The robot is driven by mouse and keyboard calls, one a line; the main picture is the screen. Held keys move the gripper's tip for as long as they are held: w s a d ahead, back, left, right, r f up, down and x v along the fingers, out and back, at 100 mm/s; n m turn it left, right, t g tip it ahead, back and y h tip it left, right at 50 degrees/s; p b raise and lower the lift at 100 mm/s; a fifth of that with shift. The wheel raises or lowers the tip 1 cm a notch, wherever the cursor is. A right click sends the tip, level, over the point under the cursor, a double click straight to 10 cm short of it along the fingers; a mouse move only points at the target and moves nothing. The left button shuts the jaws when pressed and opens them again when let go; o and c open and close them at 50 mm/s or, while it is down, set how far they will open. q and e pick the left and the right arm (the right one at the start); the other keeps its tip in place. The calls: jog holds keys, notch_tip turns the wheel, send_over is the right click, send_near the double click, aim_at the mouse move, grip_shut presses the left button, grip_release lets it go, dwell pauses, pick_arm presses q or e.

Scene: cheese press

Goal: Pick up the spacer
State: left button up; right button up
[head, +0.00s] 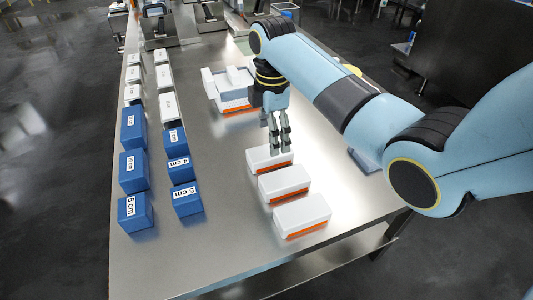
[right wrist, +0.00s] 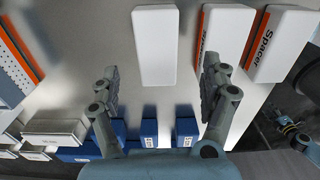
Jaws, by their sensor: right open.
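Three white spacers with orange stripes stand in a row on the steel table in the head view: the far one (head: 262,160), the middle one (head: 284,182) and the near one (head: 301,212). My right gripper (head: 280,148) points down at the far spacer and partly covers it. In the right wrist view a plain white block (right wrist: 155,45) lies beyond the open, empty fingers (right wrist: 160,82), framed between them. Two blocks marked "Spacer" (right wrist: 224,35) lie to its right. Whether the fingers touch the block cannot be told. My left gripper is not in view.
Blue blocks (head: 133,172) with cm labels and smaller white boxes (head: 168,107) stand in two rows on the left of the steel table (head: 225,255). White, orange-striped pieces (head: 228,90) sit behind my gripper. The table between the blue blocks and the spacers is clear.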

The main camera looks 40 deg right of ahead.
notch_tip(320, 180, down, 2)
jog(key=shift+f, duration=0.1)
jog(key=shift+w+f, duration=0.1)
jog(key=shift+f, duration=0.25)
notch_tip(320, 180, down, 4)
jog(key=shift+w+r+b, duration=0.1)
jog(key=shift+b, duration=0.65)
jog(key=shift+f, duration=0.4)
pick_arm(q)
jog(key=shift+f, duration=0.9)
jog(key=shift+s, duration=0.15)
pick_arm(e)
jog(key=shift+r, duration=0.1)
jog(key=c, duration=0.5)
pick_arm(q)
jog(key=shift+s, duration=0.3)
pick_arm(e)
jog(key=c, duration=0.9)
